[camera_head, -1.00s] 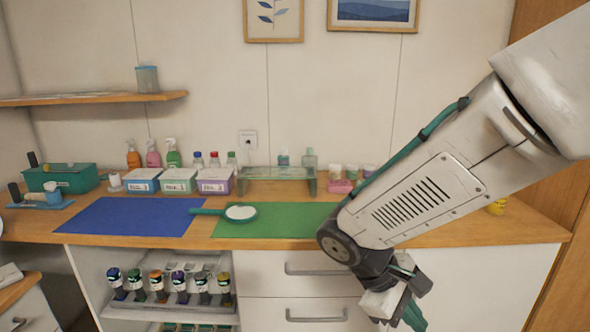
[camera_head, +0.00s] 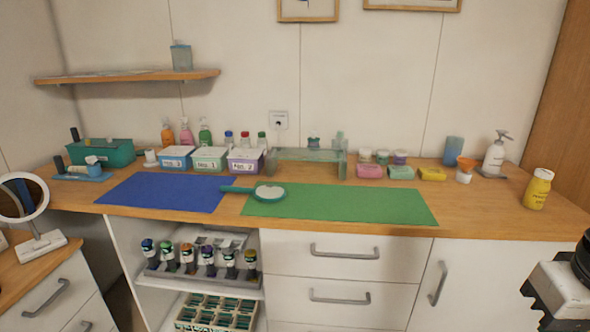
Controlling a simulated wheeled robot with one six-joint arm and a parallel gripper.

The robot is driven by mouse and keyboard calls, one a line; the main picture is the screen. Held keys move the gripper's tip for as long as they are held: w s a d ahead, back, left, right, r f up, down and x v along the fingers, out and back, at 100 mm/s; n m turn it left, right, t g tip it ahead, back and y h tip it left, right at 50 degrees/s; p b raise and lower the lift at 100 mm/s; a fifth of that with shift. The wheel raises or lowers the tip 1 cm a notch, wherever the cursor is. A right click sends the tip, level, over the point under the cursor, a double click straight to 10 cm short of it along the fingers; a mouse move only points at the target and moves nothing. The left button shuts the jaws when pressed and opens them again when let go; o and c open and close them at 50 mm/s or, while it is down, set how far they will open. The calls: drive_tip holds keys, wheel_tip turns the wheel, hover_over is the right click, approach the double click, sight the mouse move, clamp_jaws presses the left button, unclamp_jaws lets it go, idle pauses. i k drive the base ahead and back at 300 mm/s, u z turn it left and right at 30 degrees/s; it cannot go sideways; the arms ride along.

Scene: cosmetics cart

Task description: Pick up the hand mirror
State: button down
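The hand mirror (camera_head: 269,193) is teal with a round pale face. It lies flat on the counter. Its round head rests on the left part of the green mat (camera_head: 350,204). Its handle points left and reaches over the right edge of the blue mat (camera_head: 165,192). Part of my arm (camera_head: 562,292) shows at the lower right edge of the picture, far to the right of the mirror and in front of the cabinet.
A glass riser (camera_head: 306,155) and lidded boxes (camera_head: 245,160) stand behind the mirror. A yellow bottle (camera_head: 537,189) and a pump bottle (camera_head: 494,154) stand at the right. An open shelf with small bottles (camera_head: 208,258) lies below the counter. The green mat's right part is clear.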

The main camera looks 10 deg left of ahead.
sight(264, 193)
drive_tip(key=u, duration=1.65)
drive_tip(key=i, duration=2.15)
drive_tip(key=z, duration=0.6)
